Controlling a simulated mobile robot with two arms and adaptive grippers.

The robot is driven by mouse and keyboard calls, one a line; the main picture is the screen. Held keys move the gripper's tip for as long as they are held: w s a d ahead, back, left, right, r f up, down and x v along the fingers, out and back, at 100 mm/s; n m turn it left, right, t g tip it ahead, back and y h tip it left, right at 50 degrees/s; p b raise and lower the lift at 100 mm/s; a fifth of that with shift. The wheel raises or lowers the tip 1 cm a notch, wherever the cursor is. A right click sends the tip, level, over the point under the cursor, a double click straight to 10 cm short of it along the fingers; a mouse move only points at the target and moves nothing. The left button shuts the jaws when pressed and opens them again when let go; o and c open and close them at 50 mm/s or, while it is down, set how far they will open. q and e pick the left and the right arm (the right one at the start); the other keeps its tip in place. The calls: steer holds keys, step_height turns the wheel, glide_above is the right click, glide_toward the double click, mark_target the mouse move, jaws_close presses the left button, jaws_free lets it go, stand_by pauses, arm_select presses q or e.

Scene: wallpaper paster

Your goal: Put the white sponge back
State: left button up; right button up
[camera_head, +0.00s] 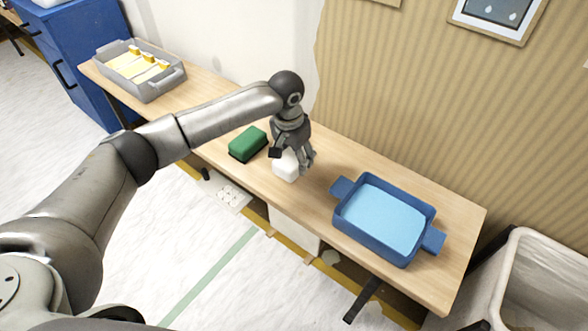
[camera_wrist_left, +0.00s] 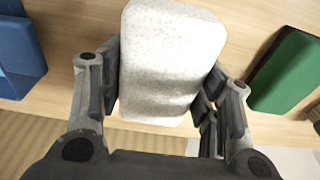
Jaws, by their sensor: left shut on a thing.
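The white sponge (camera_head: 286,165) is between the fingers of my left gripper (camera_head: 292,158), over the middle of the wooden table. In the left wrist view the sponge (camera_wrist_left: 165,65) is a speckled white block with rounded corners, and the fingers of my left gripper (camera_wrist_left: 160,88) are shut on its two sides. I cannot tell whether the sponge touches the table. My right gripper is not in view.
A green sponge (camera_head: 248,143) lies on the table (camera_head: 225,177) just left of the gripper. A blue tray (camera_head: 337,218) with light blue liquid stands to the right. A grey tray (camera_head: 150,90) stands at the far left. A white bin (camera_head: 520,240) is beyond the right end.

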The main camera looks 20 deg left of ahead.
mark_target(293, 156)
arm_select(q)
steer(key=shift+f, duration=1.45)
steer(key=shift+f+p, duration=0.4)
steer(key=shift+f, duration=0.15)
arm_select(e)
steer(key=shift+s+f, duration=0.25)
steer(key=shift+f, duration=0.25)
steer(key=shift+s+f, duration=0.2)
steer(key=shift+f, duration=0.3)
arm_select(q)
steer(key=o, duration=1.1)
steer(key=shift+c, duration=0.2)
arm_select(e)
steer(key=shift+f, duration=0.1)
